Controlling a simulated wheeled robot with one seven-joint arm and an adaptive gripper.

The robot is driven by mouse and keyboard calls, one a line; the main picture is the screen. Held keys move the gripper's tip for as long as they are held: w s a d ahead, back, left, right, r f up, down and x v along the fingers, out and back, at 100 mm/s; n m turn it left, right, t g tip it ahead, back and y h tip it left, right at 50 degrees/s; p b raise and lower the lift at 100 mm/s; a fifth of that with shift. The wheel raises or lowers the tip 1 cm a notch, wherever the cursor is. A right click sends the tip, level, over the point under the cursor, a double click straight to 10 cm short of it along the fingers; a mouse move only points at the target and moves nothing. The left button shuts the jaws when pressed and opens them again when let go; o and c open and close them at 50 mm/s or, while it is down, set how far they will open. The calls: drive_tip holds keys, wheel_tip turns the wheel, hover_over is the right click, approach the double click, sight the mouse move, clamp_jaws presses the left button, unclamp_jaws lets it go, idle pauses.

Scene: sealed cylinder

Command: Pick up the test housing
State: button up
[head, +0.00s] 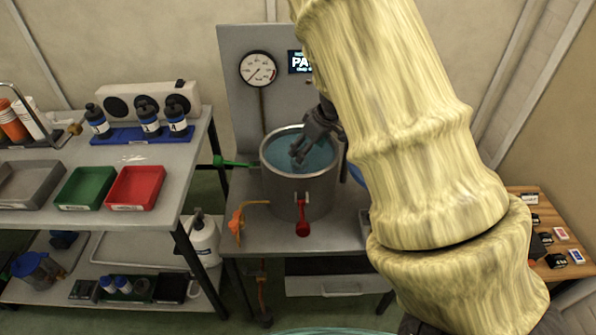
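My gripper (298,155) reaches down inside the metal tank (284,190), close to or in the blue water (316,158). Its dark fingers are small here, and I cannot tell whether they are apart or closed on something. No test housing shows clearly in the tank. Several dark cylinders with blue and white labels, one of them a numbered cylinder (148,120), stand on a blue rack (125,137) on the left bench. I cannot tell whether one of these is the test housing. My arm hides the area right of the tank.
A pressure gauge (258,68) and a partly hidden display (299,62) are on the panel behind the tank. A green handle (232,163) and a red valve handle (303,228) stick out around it. Green (84,187) and red (136,188) trays lie on the left bench.

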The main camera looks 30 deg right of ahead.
sight(296, 163)
drive_tip(key=shift+w+x, duration=0.15)
drive_tip(key=shift+x, duration=2.45)
drive_tip(key=shift+w+x, duration=0.15)
drive_tip(key=shift+x, duration=2.4)
drive_tip(key=shift+a+r, duration=0.1)
drive_tip(key=shift+r, duration=0.1)
drive_tip(key=c, duration=1.5)
